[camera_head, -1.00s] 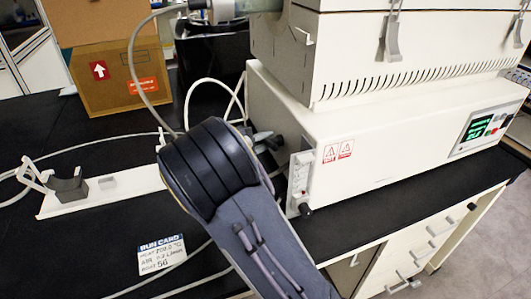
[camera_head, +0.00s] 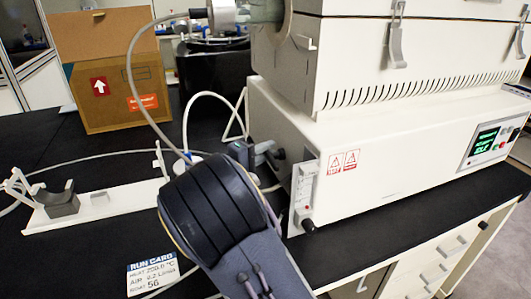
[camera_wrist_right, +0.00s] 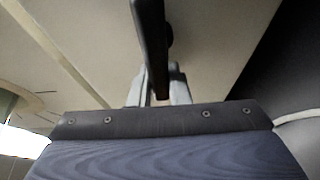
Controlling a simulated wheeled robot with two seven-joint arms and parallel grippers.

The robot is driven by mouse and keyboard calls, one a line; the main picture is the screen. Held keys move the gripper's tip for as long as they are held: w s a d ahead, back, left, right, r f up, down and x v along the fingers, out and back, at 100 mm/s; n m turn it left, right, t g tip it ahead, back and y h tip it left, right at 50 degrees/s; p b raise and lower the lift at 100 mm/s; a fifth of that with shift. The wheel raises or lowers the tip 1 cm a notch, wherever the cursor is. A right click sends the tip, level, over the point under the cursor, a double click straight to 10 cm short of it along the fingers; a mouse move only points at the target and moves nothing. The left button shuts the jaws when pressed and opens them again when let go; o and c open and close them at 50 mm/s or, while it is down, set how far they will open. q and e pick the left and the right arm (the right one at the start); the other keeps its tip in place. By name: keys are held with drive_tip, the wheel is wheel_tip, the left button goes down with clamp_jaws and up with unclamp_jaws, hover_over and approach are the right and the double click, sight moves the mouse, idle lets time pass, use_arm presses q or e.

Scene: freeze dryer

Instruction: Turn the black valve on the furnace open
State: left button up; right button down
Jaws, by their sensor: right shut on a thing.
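The white furnace (camera_head: 400,172) stands on the black bench in the head view. The black valve is a dark bar (camera_wrist_right: 150,45) in the right wrist view, running from the top edge down to between my fingers. In the head view a small dark part of it (camera_head: 279,154) shows at the furnace's left side. My right gripper (camera_head: 266,151) is beside that side. In the wrist view its grey fingers (camera_wrist_right: 155,92) are closed around the lower end of the bar. The exact contact is partly hidden. My left gripper is out of view.
A cardboard box (camera_head: 120,100) stands at the back left. A white stand (camera_head: 100,203) with a grey cradle and a run card (camera_head: 153,276) are on the bench at left. A pale hose (camera_head: 186,115) loops behind my right arm.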

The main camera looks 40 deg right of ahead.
drive_tip(key=c, duration=1.4)
unclamp_jaws()
drive_tip(key=shift+o, duration=0.2)
drive_tip(key=shift+a, duration=0.1)
drive_tip(key=a, duration=0.7)
drive_tip(key=shift+s+a+p, duration=0.3)
drive_tip(key=shift+s+a, duration=0.05)
